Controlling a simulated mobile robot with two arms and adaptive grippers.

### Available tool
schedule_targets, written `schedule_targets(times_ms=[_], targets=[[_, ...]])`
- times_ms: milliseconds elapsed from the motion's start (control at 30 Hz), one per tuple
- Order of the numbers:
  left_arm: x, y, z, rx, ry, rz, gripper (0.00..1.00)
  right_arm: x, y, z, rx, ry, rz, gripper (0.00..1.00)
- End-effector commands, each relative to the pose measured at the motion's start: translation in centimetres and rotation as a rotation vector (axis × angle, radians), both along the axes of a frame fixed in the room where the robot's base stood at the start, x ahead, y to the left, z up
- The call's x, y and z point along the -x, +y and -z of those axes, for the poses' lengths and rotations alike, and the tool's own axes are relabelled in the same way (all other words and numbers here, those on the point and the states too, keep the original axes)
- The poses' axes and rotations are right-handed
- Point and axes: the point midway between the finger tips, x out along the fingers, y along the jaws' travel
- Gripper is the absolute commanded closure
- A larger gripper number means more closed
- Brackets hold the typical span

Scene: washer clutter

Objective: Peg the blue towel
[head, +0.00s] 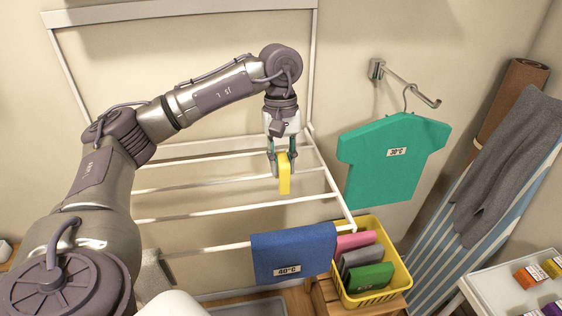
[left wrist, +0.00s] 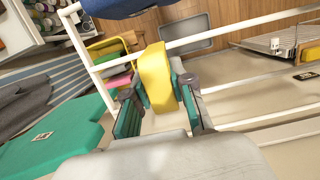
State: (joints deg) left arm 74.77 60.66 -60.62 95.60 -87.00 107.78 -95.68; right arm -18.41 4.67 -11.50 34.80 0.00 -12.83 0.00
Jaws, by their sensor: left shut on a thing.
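The blue towel (head: 293,253) hangs folded over the front bar of the white drying rack, with a 40°C label on its front. Part of it shows at the top edge of the left wrist view (left wrist: 118,6). My left gripper (head: 283,165) is shut on a yellow peg (head: 284,175), which points down between the fingers. The peg fills the middle of the left wrist view (left wrist: 155,78). The gripper is above the rack bars, behind and above the towel, apart from it. My right gripper is not in view.
The rack bars (head: 240,208) run below my left arm. A yellow basket (head: 371,298) with folded pink, grey and green cloths stands right of the towel. A green shirt (head: 385,165) hangs from a wall hook. A striped ironing board (head: 440,245) leans at right.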

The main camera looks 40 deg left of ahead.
Motion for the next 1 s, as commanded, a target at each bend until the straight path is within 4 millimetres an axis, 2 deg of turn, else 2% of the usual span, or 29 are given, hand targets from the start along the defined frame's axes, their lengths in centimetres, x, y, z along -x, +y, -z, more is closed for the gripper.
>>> schedule_targets(times_ms=[133,267,367,633,1000], targets=[[0.7,-0.8,0.0,-0.001,-0.001,0.002,0.98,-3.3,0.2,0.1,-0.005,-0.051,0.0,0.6],[1.4,-1.6,0.0,0.0,-0.002,0.001,0.98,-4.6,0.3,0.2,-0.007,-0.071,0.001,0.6],[2.0,-2.2,0.0,0.0,0.0,0.001,0.98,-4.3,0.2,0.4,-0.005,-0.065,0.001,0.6],[3.4,-3.9,0.0,-0.001,0.001,0.001,0.98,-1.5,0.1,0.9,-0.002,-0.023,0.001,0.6],[5.3,-6.2,0.0,0.0,0.001,0.002,0.98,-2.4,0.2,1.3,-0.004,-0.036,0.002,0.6]])
